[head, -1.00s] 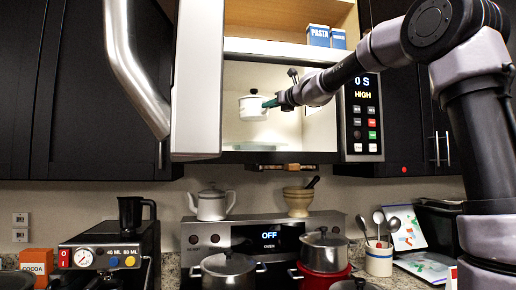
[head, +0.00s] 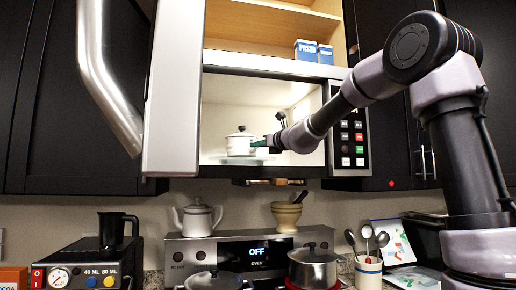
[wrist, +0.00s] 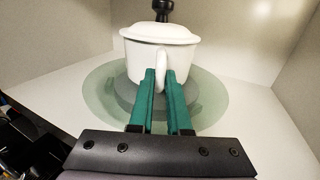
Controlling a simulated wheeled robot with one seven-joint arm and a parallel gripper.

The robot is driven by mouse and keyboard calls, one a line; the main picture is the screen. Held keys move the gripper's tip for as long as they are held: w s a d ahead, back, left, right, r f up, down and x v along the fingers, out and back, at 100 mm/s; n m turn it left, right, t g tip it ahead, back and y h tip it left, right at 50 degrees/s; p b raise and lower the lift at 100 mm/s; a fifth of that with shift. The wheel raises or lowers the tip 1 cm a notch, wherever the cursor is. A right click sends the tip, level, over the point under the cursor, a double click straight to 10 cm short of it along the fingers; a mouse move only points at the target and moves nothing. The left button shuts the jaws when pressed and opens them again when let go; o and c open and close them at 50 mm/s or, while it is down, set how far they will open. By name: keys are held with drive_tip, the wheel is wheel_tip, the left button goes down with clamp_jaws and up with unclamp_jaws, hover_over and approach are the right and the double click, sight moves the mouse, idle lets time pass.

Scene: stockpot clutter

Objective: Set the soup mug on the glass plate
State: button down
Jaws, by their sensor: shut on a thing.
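The soup mug (head: 239,145) is white and lidded with a black knob, and it is upright inside the open microwave. In the wrist view, the mug (wrist: 160,50) fills the upper middle, its handle toward me. My gripper (head: 268,144) is shut on that handle; its green fingers (wrist: 166,80) lie on either side of it. The round glass plate (head: 240,160) is on the microwave floor under the mug. In the wrist view, the plate (wrist: 100,100) spreads around the mug's base. I cannot tell whether the mug's base touches the plate.
The microwave door (head: 175,95) stands open at the left, and the control panel (head: 353,135) is close to my arm on the right. Cavity walls (wrist: 240,30) surround the mug. Below are a stove with a pot (head: 313,268), a teapot (head: 196,217) and a mortar (head: 287,215).

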drive_tip(key=shift+f, duration=0.25)
drive_tip(key=c, duration=0.9)
unclamp_jaws()
drive_tip(key=shift+f, duration=0.15)
drive_tip(key=shift+o, duration=0.2)
